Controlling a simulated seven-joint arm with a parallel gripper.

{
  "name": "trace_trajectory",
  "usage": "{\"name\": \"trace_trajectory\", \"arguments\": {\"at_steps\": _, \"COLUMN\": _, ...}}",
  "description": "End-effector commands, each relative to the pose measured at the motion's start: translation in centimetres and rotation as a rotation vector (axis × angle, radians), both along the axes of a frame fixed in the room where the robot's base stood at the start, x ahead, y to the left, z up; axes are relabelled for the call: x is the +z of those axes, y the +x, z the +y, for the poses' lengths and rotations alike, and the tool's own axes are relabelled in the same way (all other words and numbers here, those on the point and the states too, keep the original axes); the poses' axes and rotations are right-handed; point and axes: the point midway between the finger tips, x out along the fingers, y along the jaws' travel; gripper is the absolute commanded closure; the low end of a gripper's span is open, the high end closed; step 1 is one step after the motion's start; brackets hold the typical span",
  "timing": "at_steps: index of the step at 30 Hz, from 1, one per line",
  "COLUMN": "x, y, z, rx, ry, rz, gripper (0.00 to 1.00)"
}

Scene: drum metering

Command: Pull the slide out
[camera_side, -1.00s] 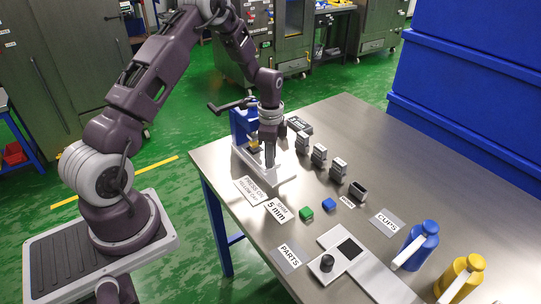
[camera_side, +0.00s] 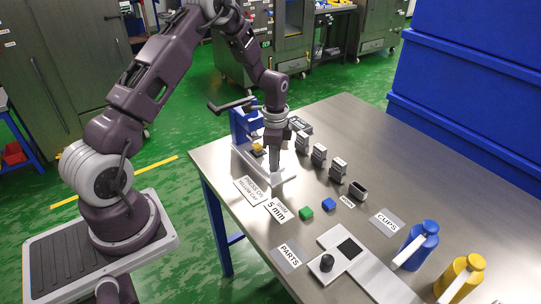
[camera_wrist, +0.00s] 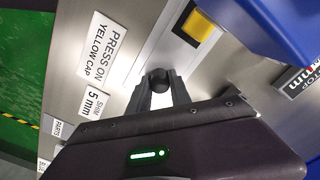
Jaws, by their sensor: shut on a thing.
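The press is a blue frame (camera_side: 241,122) with a dark lever on a light grey base (camera_side: 283,177) at the table's left end. A yellow part (camera_side: 257,148) sits on the slide in front of the blue frame; it also shows in the wrist view (camera_wrist: 197,27). My gripper (camera_side: 274,167) points down at the front part of the slide. In the wrist view my gripper (camera_wrist: 160,90) is shut on a dark round knob (camera_wrist: 158,78) at the slide's end. The fingers hide part of the knob and the track.
Several grey blocks (camera_side: 319,154) stand in a row to the right.

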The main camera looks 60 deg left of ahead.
Motion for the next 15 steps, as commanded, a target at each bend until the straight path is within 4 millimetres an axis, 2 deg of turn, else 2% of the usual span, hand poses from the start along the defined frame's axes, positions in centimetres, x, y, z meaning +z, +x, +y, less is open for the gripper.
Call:
{"name": "trace_trajectory", "arguments": {"at_steps": 3, "x": 0.2, "y": 0.2, "z": -3.6, "rx": -0.009, "ry": -0.001, "rz": -0.005, "gripper": 1.00}}
{"name": "trace_trajectory", "arguments": {"at_steps": 9, "x": 0.1, "y": 0.2, "z": -8.4, "rx": -0.007, "ry": -0.001, "rz": -0.006, "gripper": 1.00}}
{"name": "trace_trajectory", "arguments": {"at_steps": 15, "x": 0.1, "y": 0.2, "z": -10.3, "rx": -0.003, "ry": -0.001, "rz": -0.007, "gripper": 1.00}}
